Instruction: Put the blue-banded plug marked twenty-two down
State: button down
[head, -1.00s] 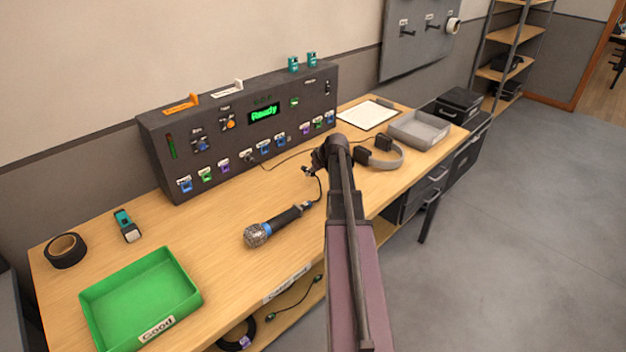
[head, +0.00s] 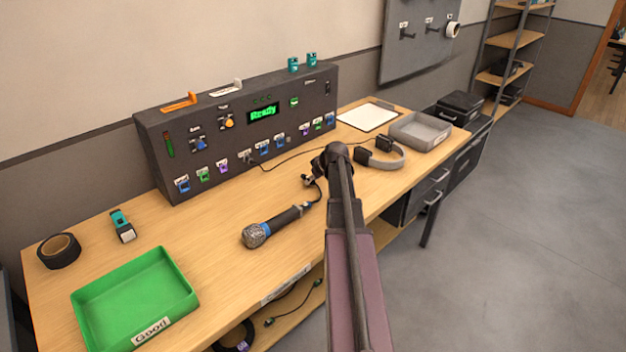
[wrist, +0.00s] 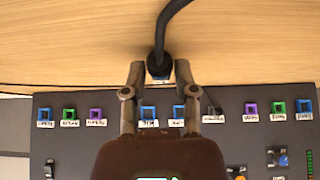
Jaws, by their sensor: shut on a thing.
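My gripper (wrist: 160,72) is shut on the dark end of a black cable, which I take to be the plug (wrist: 158,67). The cable leads up and out of the wrist view. No number is readable on the plug, and its blue band is not clear. In the head view my gripper (head: 308,180) is small, dark and partly hidden by my arm, above the table in front of the console (head: 235,135). A row of coloured sockets with white labels lies just beyond my fingers in the wrist view, blue sockets (wrist: 148,112) nearest.
A microphone (head: 275,226) lies left of my gripper on the wooden table (head: 215,235). A green tray (head: 135,298) marked "Good" stands at the front left. Headphones (head: 381,158) and a grey tray (head: 420,131) are to the right. The console display reads "Ready".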

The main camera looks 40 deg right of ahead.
jog(key=shift+f, duration=0.15)
jog(key=shift+c, duration=2)
grip_release()
jog(key=shift+r, duration=0.25)
jog(key=shift+s+r+p, duration=0.1)
jog(key=shift+r+p, duration=0.3)
jog(key=shift+p, duration=0.15)
jog(key=p+v, duration=0.9)
jog(key=v, duration=0.2)
jog(key=shift+s+r+p, duration=0.2)
jog(key=shift+s+p, duration=0.05)
jog(key=shift+p, duration=0.05)
